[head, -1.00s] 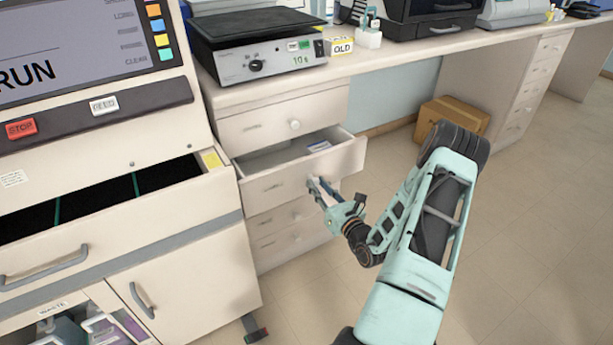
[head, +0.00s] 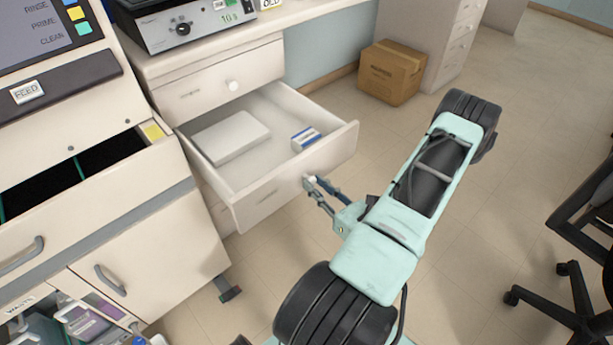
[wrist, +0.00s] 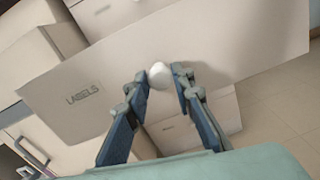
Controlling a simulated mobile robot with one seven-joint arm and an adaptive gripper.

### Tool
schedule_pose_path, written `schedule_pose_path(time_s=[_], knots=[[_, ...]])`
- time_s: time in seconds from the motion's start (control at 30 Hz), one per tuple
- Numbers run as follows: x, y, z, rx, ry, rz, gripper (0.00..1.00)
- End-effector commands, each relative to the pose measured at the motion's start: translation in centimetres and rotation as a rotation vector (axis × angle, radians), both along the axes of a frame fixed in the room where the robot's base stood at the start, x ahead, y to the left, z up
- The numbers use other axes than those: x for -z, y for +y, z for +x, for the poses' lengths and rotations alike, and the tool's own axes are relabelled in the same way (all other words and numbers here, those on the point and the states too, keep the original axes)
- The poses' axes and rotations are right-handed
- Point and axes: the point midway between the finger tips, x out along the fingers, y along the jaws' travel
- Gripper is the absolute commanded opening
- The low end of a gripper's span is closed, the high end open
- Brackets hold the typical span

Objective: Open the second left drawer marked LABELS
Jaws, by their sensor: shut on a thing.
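The second left drawer (head: 262,204) is pulled well out of its cabinet in the head view. In the wrist view its front (wrist: 120,80) bears the word LABELS and a round white knob (wrist: 159,76). My gripper (head: 314,184) is at the drawer front, shut on the knob. In the wrist view my gripper (wrist: 160,84) has one finger on each side of the knob. Inside the drawer lie a flat white box (head: 230,137) and a small blue and white box (head: 306,138).
A closed drawer (head: 218,84) is above the open one. At left stands a staining machine (head: 150,230) with its own open drawer. A cardboard box (head: 391,72) is on the floor behind, and a black chair (head: 580,290) is at right.

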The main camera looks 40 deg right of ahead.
Motion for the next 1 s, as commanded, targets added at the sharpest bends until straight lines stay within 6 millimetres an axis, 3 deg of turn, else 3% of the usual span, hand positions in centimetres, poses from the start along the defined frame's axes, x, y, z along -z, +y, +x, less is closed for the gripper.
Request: schedule_pose_path(time_s=[0.2, 0.57, 0.6, 0.73, 1.0], knots=[[0.04, -0.07, -1.2, 0.001, 0.0, 0.0, 0.0], [0.07, -0.07, -1.32, 0.001, 0.001, -0.001, 0.0], [0.07, -0.07, -1.32, 0.001, 0.001, -0.001, 0.24], [0.05, -0.06, -1.31, 0.001, 0.001, -0.001, 0.39], [0.03, -0.07, -1.32, 0.0, 0.0, -0.001, 0.4]])
